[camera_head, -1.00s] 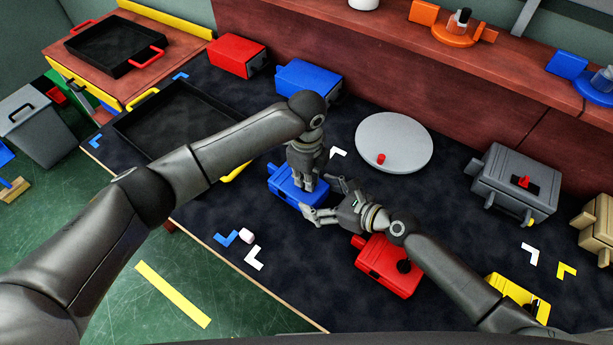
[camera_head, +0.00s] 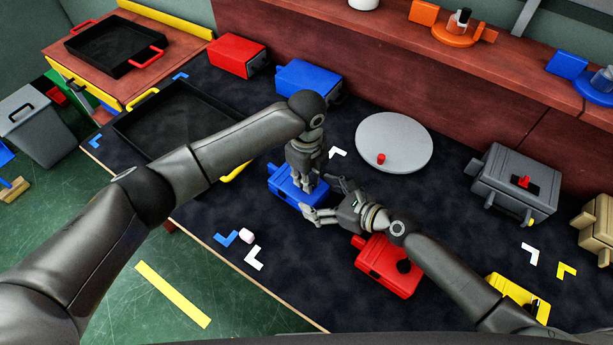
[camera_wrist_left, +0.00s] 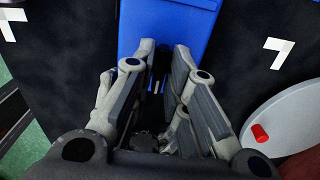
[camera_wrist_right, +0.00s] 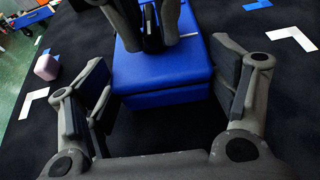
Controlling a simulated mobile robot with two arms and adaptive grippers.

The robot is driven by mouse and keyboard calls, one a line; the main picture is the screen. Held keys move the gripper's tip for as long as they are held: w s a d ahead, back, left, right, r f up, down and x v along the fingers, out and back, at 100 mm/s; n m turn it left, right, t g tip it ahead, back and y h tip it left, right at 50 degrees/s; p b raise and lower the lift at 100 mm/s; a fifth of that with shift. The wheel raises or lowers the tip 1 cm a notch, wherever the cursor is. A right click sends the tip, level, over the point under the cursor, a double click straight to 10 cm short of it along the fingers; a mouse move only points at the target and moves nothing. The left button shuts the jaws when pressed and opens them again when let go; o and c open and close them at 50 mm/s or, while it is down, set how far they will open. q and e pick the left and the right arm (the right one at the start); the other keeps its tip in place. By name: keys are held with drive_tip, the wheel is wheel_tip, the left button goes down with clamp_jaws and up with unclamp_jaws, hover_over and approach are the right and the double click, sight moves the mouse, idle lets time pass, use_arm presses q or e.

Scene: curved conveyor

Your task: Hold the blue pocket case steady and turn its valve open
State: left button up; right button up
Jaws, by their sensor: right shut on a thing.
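The blue pocket case (camera_head: 281,183) lies on the dark table mat, partly covered by my grippers. My left gripper (camera_head: 308,186) points down onto its top; in the left wrist view its fingers (camera_wrist_left: 163,62) stand apart over the blue case (camera_wrist_left: 165,20). My right gripper (camera_head: 320,198) reaches in from the near right. In the right wrist view its fingers (camera_wrist_right: 165,90) are on opposite sides of the blue case (camera_wrist_right: 165,72), shut on it.
A red case (camera_head: 385,265) sits close beside the right arm. A round grey plate (camera_head: 395,145) with a red knob lies behind. A black tray (camera_head: 195,100) is at left, a grey case (camera_head: 517,180) at right. A small pink block (camera_head: 246,236) lies near the front edge.

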use_arm(q)
drive_tip(key=shift+o, duration=1)
wheel_tip(320, 180, up, 12)
use_arm(e)
drive_tip(key=o, duration=1.3)
